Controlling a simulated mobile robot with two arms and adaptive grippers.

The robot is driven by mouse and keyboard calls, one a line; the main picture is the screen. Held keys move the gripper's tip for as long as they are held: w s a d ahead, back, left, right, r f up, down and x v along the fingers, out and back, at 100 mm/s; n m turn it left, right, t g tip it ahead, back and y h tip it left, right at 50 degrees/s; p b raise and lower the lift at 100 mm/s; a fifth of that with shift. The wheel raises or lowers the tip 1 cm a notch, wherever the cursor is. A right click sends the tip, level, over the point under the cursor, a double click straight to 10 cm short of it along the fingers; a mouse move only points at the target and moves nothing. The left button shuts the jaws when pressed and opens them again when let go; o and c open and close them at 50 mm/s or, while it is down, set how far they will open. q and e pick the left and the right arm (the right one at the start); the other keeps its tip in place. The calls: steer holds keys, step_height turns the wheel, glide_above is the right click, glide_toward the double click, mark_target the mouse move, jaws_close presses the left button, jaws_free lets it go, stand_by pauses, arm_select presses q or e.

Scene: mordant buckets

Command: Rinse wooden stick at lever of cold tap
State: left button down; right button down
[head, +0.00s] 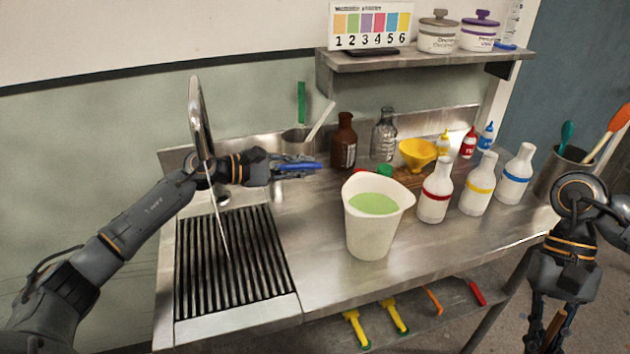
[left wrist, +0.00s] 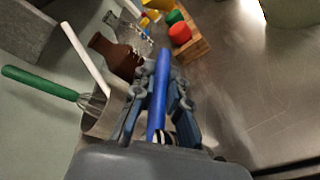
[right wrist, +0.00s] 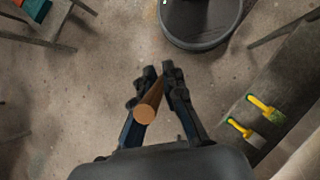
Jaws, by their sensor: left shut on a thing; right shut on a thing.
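The wooden stick (right wrist: 148,106) is in my right gripper (right wrist: 158,75), its round end facing the right wrist camera. In the head view the right gripper (head: 545,340) hangs off the bench's right end with the stick (head: 556,325) pointing down. My left gripper (head: 292,166) is shut on a blue bar-shaped handle (left wrist: 161,85), which also shows in the head view (head: 305,166). Whether this joins the tap is hidden. The chrome tap (head: 196,100) rises behind my left arm. A thin pale streak runs down from it to the slatted drain (head: 235,262); it looks like water.
A white bucket of green liquid (head: 372,235) stands mid-bench. White bottles (head: 436,190), a brown bottle (head: 343,140) and a yellow funnel (head: 418,153) stand around it. A pot with a whisk (left wrist: 98,118) is by my left gripper. A grey bin (right wrist: 200,25) stands on the floor.

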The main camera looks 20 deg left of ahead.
arm_select(q)
steer(key=shift+s+b, duration=0.15)
steer(key=shift+b, duration=0.2)
steer(key=c, duration=1.3)
jaws_free()
steer(key=shift+c, duration=0.2)
steer(key=shift+s+a, duration=0.1)
steer(key=v, duration=1.1)
steer(key=shift+a, duration=0.35)
steer(key=shift+s+r, duration=0.15)
